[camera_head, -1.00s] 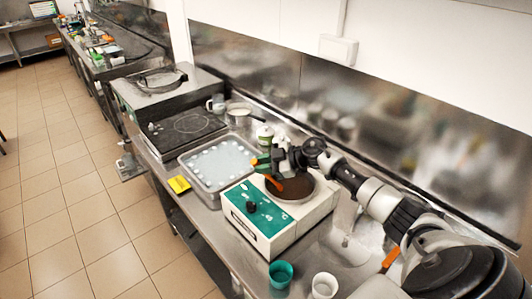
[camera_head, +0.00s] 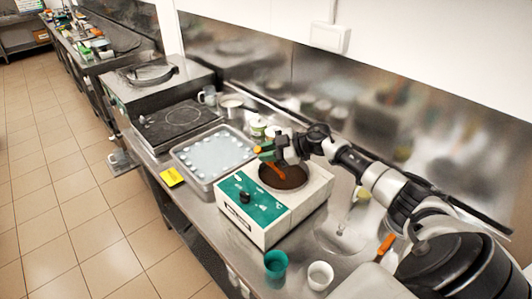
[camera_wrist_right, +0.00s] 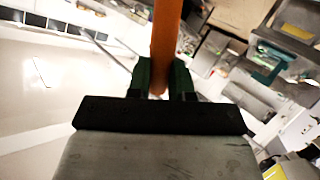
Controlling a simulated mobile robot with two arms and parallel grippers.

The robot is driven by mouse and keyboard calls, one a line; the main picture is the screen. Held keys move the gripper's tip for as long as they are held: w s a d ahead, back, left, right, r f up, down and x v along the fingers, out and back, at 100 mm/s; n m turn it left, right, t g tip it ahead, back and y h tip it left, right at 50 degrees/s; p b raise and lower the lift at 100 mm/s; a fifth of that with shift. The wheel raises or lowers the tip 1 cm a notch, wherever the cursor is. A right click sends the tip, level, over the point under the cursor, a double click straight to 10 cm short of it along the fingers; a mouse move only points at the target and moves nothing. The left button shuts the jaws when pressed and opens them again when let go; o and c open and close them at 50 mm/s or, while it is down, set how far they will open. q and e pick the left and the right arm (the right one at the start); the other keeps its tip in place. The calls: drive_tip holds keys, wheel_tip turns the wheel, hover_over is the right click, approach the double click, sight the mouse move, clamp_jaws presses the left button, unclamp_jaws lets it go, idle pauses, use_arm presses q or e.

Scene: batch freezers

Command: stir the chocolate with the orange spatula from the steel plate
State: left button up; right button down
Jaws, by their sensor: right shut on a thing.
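The chocolate (camera_head: 296,179) is a dark brown mass in the round well of a white machine with a green front panel (camera_head: 252,207). My right gripper (camera_head: 267,152) has green fingertips and is above the left back edge of the well. It is shut on the orange spatula (camera_head: 279,171), which slants down with its lower end at the chocolate. How deep the end sits is unclear. In the right wrist view the orange spatula (camera_wrist_right: 165,38) stands between the green fingers (camera_wrist_right: 162,77). My left gripper is out of view. I cannot make out the steel plate for certain.
A steel tray with pale discs (camera_head: 212,157) stands left of the machine, with a yellow card (camera_head: 172,177) beside it. A green cup (camera_head: 275,263) and a white cup (camera_head: 320,275) stand in front. Another orange item (camera_head: 386,243) lies near my right arm.

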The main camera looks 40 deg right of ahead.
drive_tip(key=a+r+p, duration=0.1)
drive_tip(key=a+r, duration=0.3)
drive_tip(key=r, duration=0.2)
drive_tip(key=shift+s+r, duration=0.15)
drive_tip(key=shift+r, duration=0.1)
idle(0.3)
idle(0.8)
wheel_tip(320, 180, up, 5)
idle(0.5)
